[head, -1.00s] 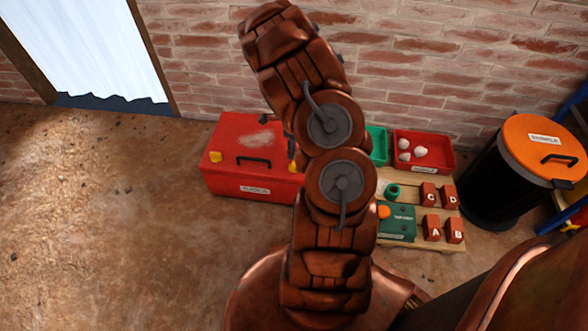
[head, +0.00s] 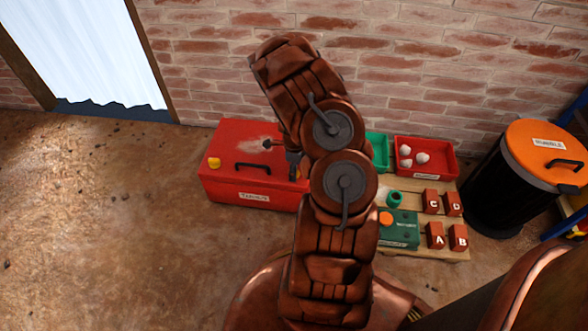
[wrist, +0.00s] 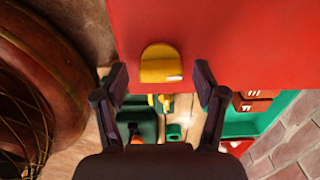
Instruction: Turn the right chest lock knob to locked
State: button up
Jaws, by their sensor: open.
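The red chest (head: 232,180) stands against the brick wall, lid shut, with a dark handle on it. Its left yellow knob (head: 214,163) is in plain sight. The right knob is mostly hidden behind my arm in the head view. In the wrist view the yellow knob (wrist: 160,64) stands at the edge of the red surface (wrist: 225,40), with a small white mark at its lower right. My gripper (wrist: 160,80) is open, its dark fingers on either side just below the knob, apart from it. My gripper also shows over the chest in the head view (head: 281,153).
Right of the chest are a red tray with white lumps (head: 441,166), a green tray (head: 377,151) and a wooden board with lettered red blocks (head: 430,252). A black bin with an orange lid (head: 543,150) stands further right.

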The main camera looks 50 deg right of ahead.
jog(key=shift+c, duration=0.2)
jog(key=c, duration=1.1)
jog(key=shift+r+n+p, duration=0.1)
jog(key=shift+n+p, duration=0.2)
jog(key=n+p, duration=0.1)
jog(key=n, duration=0.1)
jog(key=shift+a+n+p, duration=0.15)
jog(key=shift+n+p, duration=0.2)
jog(key=shift+n, duration=0.05)
jog(key=n+p, duration=0.2)
jog(key=n, duration=0.3)
jog(key=shift+n+p, duration=0.3)
jog(key=n+p, duration=0.2)
jog(key=n, duration=0.3)
jog(key=shift+s+n+p, duration=0.1)
jog(key=shift+n+p, duration=0.6)
jog(key=shift+n, duration=1.2)
